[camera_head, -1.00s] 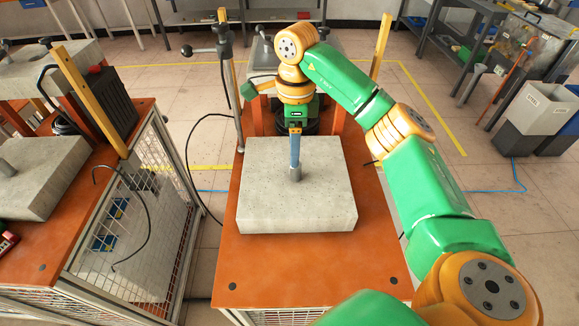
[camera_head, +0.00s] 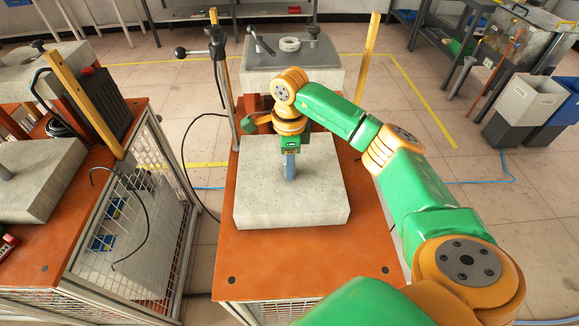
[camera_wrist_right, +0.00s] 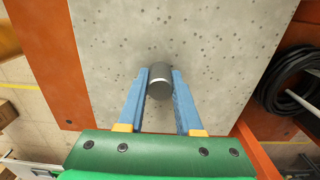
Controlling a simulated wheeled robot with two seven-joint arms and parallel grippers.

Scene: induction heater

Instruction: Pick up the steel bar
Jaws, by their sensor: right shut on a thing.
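The steel bar is a short grey cylinder (camera_wrist_right: 160,80) standing upright on the concrete block (camera_head: 325,205). My right gripper (camera_head: 290,170) is down over the block with its blue fingers around the bar. In the right wrist view the two fingers (camera_wrist_right: 159,85) are shut on the bar, one on each side. In the head view the fingers hide most of the bar, whose base is at the block's top. My left gripper is not in view.
The block sits on an orange table (camera_head: 300,258). A metal post with a lever (camera_head: 222,90) and a black cable stand at the left. A second concrete block (camera_head: 290,60) with a grey plate is behind. A similar caged table (camera_head: 90,235) is at the left.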

